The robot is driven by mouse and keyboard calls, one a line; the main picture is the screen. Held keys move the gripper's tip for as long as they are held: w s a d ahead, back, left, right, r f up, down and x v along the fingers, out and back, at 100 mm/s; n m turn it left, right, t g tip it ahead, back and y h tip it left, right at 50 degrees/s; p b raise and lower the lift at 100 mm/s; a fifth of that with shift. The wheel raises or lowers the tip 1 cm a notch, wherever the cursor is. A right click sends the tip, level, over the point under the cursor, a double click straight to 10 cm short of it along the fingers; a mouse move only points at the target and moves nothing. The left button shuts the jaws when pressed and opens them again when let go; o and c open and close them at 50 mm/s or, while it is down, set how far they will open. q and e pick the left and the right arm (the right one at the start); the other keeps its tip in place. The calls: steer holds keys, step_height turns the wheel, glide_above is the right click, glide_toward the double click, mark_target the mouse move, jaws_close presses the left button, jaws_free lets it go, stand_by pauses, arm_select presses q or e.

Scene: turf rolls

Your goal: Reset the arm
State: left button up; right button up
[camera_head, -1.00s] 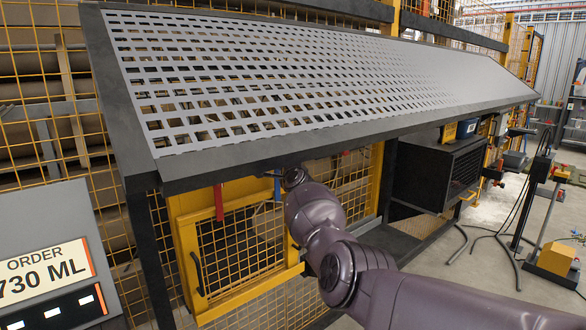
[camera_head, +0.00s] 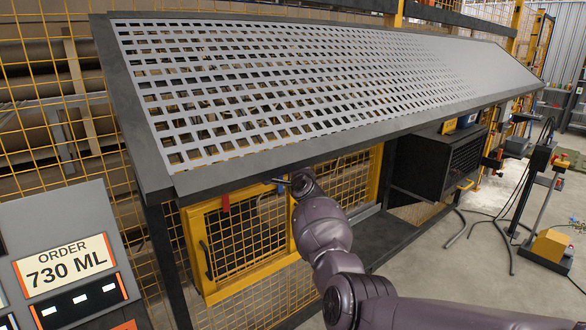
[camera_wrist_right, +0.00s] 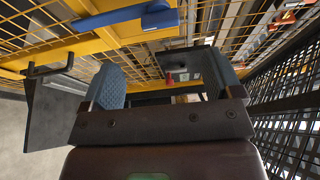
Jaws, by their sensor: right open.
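My right arm (camera_head: 325,235) reaches in from the lower right of the head view, with its wrist (camera_head: 305,184) just under the front edge of the sloped perforated table (camera_head: 165,172). The table edge and wrist mostly hide the right gripper there. In the right wrist view the right gripper (camera_wrist_right: 160,78) is open, its two blue-padded fingers apart with nothing held between them. My left arm and gripper are not in view.
A yellow mesh frame (camera_head: 290,252) stands close under the table. A blue bar (camera_wrist_right: 125,15) shows near the gripper in the wrist view. A black box (camera_head: 425,162) sits right of the arm.

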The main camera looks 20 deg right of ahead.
stand_by(0.5)
step_height(320, 180, up, 8)
steer(key=s+n+t, duration=0.1)
steer(key=n, duration=0.5)
steer(key=s+d+n, duration=0.1)
steer(key=s+n, duration=0.4)
steer(key=s+a+f+n+g, duration=0.1)
steer(key=s+f+n+g, duration=0.1)
steer(key=s+f, duration=1)
steer(key=s+a+f+n+g, duration=0.1)
steer(key=s+f+n, duration=0.3)
steer(key=s+f, duration=0.9)
steer(key=s+a+f+n+g+y, duration=0.1)
steer(key=s+f+n+g, duration=0.2)
steer(key=s+f, duration=1)
steer(key=s+g, duration=0.1)
steer(key=s, duration=1.1)
steer(key=shift+a+f, duration=0.15)
steer(key=shift+f, duration=0.05)
